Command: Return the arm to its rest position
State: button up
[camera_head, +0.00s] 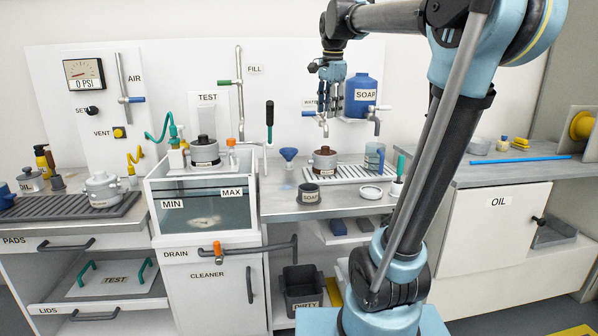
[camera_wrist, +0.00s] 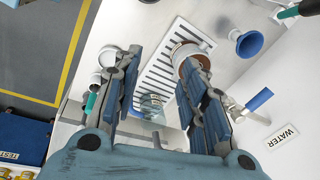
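My gripper (camera_head: 322,128) hangs in the air at the back of the counter, in front of the wall and just left of the blue SOAP container (camera_head: 361,92). Its fingers point down. In the wrist view my gripper (camera_wrist: 160,75) has its two fingers apart with nothing held between them. My blue and black arm reaches up from the front right and bends over to the gripper.
Below stand a white drain rack (camera_head: 345,174) with a brown-rimmed pot (camera_head: 325,160), a blue funnel (camera_head: 288,155) and a SOAP cup (camera_head: 308,195). Left is a water tank (camera_head: 205,215). Taps line the wall.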

jog(key=s+d+f+n, duration=0.3)
jog(key=s+f+n, duration=0.1)
jog(key=s+f, duration=0.5)
jog(key=s+d+f+n, duration=0.3)
jog(key=s+f, duration=0.6)
jog(key=f, duration=0.5)
jog(key=s+d+f+n, duration=0.3)
jog(key=s+f+n, duration=0.2)
jog(key=s+f, duration=0.4)
notch_tip(320, 180, down, 2)
jog(key=shift+f+n, duration=0.25)
jog(key=shift+n, duration=0.05)
jog(key=shift+s+d, duration=0.1)
jog(key=shift+w+f, duration=0.2)
jog(key=shift+w, duration=0.25)
